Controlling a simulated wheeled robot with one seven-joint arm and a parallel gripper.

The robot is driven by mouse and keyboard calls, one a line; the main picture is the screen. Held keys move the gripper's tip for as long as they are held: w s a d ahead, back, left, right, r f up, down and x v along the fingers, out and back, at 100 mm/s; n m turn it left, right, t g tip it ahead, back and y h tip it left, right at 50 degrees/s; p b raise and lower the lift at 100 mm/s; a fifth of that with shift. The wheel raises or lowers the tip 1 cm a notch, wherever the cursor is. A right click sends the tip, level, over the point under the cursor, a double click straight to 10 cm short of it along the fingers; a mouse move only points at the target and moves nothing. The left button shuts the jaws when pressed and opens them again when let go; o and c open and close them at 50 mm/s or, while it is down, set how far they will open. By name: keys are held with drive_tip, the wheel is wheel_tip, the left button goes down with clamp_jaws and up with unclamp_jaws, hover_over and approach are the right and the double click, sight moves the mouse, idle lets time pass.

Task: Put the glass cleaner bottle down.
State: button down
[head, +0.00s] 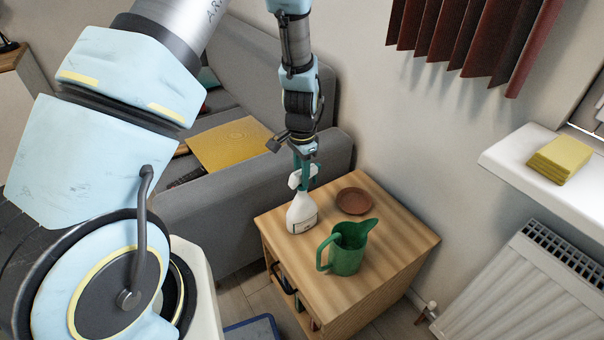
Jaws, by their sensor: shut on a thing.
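The glass cleaner bottle (301,215) is a white spray bottle with a teal and white trigger head. It is upright at the back left of the wooden cabinet top (385,247). Its base looks to be at the surface, but I cannot tell whether it touches. My gripper (303,160) points down from above and is shut on the bottle's spray head. The fingertips are partly hidden against the head.
A green watering jug (348,248) stands on the cabinet just right of and in front of the bottle. A brown saucer (354,201) lies behind the jug. A grey sofa (235,205) is to the left. The cabinet's right side is clear.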

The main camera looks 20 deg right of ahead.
drive_tip(key=shift+f, duration=0.1)
drive_tip(key=c, duration=0.6)
unclamp_jaws()
drive_tip(key=shift+c, duration=0.2)
wheel_tip(320, 180, up, 12)
drive_tip(key=b, duration=0.1)
drive_tip(key=s+a+r+n, duration=0.1)
drive_tip(key=a+r+n, duration=0.2)
drive_tip(key=a, duration=0.7)
drive_tip(key=s+a+r+n+t, duration=0.1)
drive_tip(key=a+r+n, duration=0.1)
drive_tip(key=a+n, duration=0.4)
drive_tip(key=s+a+r+n, duration=0.2)
drive_tip(key=a+n, duration=0.3)
drive_tip(key=a, duration=0.8)
drive_tip(key=shift+a+r+n+t, duration=0.3)
drive_tip(key=shift+r, duration=0.5)
